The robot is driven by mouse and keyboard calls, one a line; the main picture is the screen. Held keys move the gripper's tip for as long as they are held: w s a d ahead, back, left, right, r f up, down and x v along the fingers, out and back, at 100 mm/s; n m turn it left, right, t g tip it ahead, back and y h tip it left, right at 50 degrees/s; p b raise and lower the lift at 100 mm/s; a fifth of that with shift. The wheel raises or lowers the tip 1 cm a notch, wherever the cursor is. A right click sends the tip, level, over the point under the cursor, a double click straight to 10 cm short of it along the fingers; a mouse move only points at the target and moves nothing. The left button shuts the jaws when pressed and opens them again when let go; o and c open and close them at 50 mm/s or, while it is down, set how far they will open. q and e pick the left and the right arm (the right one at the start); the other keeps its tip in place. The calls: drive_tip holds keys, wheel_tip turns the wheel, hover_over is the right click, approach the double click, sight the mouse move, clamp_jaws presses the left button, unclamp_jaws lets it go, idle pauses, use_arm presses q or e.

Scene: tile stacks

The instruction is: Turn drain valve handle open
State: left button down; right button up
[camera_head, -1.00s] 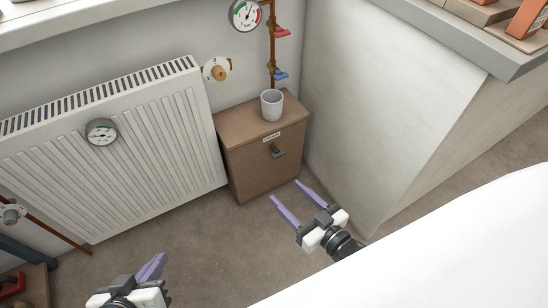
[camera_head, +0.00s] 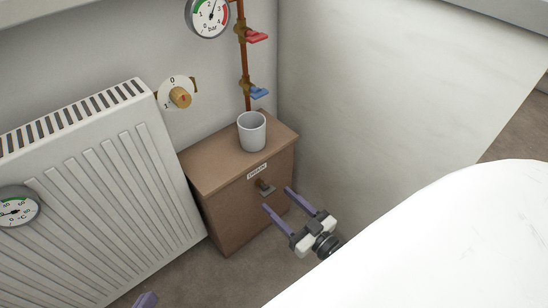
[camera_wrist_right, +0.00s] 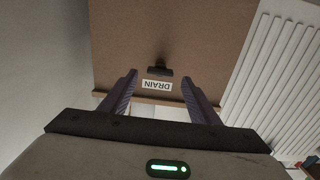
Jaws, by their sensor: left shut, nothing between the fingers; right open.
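The drain valve (camera_head: 262,183) is a small brass-brown fitting with a grey handle (camera_head: 267,191) on the front of the brown cabinet, just below the white DRAIN label (camera_head: 257,171). My right gripper (camera_head: 277,197) is open and empty, its purple fingers pointing at the cabinet front just short of the handle. In the right wrist view the dark handle (camera_wrist_right: 160,72) appears between the fingertips, beside the upside-down DRAIN label (camera_wrist_right: 157,85); I cannot tell whether they touch it. My left gripper (camera_head: 146,299) shows only its shut purple tips at the bottom edge.
A grey cup (camera_head: 252,132) stands on the cabinet top (camera_head: 215,160). A white radiator (camera_head: 110,190) with a gauge (camera_head: 17,208) is at left. Red (camera_head: 256,36) and blue (camera_head: 260,93) valve levers sit on the copper pipe. A pale wall rises close on the right.

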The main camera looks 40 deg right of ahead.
sight(271, 193)
use_arm(q)
drive_tip(key=shift+d+r+h+b, duration=0.2)
drive_tip(key=shift+r+h+b, duration=0.1)
drive_tip(key=shift+r, duration=0.1)
use_arm(e)
drive_tip(key=shift+w+a, duration=0.15)
drive_tip(key=shift+w, duration=1.4)
drive_tip(key=c, duration=1.1)
drive_tip(key=shift+o, duration=0.2)
